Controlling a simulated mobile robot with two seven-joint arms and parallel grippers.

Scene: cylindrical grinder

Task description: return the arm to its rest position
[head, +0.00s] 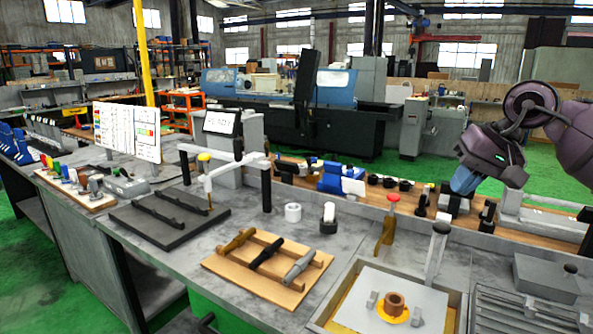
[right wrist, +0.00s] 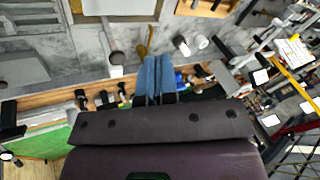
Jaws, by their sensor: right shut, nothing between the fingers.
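My right arm reaches in from the right edge of the head view, raised above the back of the workbench. Its right gripper (head: 466,182) has blue fingers pointing down, clear of the bench top. In the right wrist view the blue fingers (right wrist: 155,68) lie side by side, closed, with nothing held. My left gripper is not in either view.
The grey workbench (head: 235,222) carries a wooden rack with tools (head: 262,285), a dark tray (head: 160,238) and a shallow box with a brown ring (head: 394,303). A red-topped post (head: 393,198) stands left of the gripper. A blue grinder (head: 335,88) is behind.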

